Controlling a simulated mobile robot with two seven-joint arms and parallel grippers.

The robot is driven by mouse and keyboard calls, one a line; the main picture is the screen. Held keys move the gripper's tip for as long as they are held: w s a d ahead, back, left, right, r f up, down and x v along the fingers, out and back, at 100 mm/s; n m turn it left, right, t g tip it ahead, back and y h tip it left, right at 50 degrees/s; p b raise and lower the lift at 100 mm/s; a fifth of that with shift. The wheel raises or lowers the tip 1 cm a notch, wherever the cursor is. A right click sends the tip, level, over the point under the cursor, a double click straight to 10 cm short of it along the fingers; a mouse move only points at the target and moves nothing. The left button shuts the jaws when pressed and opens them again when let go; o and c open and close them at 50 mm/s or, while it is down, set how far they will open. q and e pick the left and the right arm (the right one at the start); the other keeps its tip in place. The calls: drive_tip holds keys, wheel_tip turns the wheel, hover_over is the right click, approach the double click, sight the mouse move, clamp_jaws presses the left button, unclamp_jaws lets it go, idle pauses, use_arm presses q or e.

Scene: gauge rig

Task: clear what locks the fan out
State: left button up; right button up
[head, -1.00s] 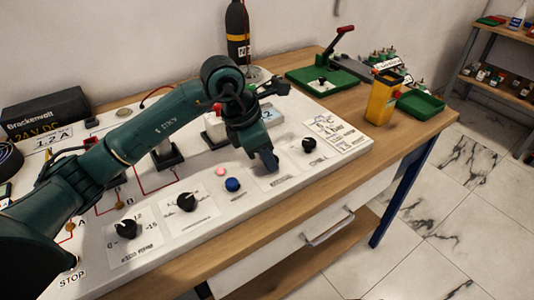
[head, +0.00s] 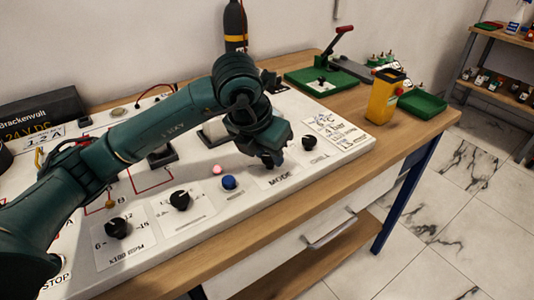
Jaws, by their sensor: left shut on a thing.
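The white control panel (head: 207,235) lies on the bench, with a row of controls along its front. My left gripper (head: 272,163) points down at the spot above the MODE label (head: 280,181). It is shut on the mode knob there, which the fingers and wrist hide almost wholly. A pink lamp (head: 217,170) and a blue button (head: 229,183) are just left of it. Black knobs stand at the front left (head: 118,228), left of the lamp (head: 180,200) and right of the gripper (head: 309,143). I cannot make out a fan; my arm covers the panel's middle. My right gripper is out of view.
A black Brackenvolt supply (head: 42,112) stands at the back left. A dark bottle (head: 235,27) stands behind my wrist. A green lever press (head: 322,80), a yellow box (head: 384,97) and a green tray (head: 422,103) occupy the right end. Bare wood (head: 400,135) lies along the bench's front right.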

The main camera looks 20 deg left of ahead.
use_arm(q)
drive_tip(key=shift+n, duration=0.3)
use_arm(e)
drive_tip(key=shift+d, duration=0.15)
use_arm(q)
drive_tip(key=o, duration=1)
drive_tip(key=shift+c, duration=0.2)
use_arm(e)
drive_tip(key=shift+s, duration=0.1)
use_arm(q)
drive_tip(key=v, duration=1.3)
drive_tip(key=shift+d+p, duration=0.15)
drive_tip(key=shift+p, duration=0.15)
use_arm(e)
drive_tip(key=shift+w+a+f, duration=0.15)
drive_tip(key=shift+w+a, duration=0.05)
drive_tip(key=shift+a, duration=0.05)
use_arm(q)
drive_tip(key=shift+r, duration=0.1)
